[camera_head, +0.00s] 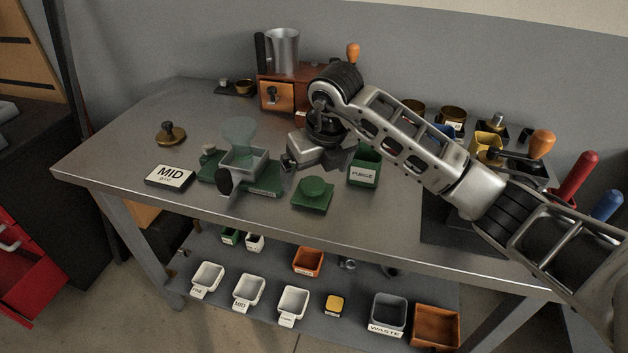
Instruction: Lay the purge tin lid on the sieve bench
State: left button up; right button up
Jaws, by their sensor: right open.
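The purge tin (363,176) is a green, open-topped box with a white PURGE label, standing on the grey metal bench (240,205). A flat green square lid with a round raised knob (313,187) lies on the bench in front and left of the tin, apart from it. My right gripper (288,164) is open and empty, above the bench, just behind and left of the lid and close to the green-based grinder. The arm reaches in from the right and passes above the tin. My left gripper is not in view.
A small grinder (243,160) with a clear hopper stands left of the lid. A wooden box (278,95) with a metal jug (284,50) is behind. The lower shelf holds several bins, including WASTE (387,315).

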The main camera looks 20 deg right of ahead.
aim_at(322, 204)
jog(key=v, duration=0.7)
jog(key=shift+r, duration=0.4)
jog(key=shift+s+f, duration=0.1)
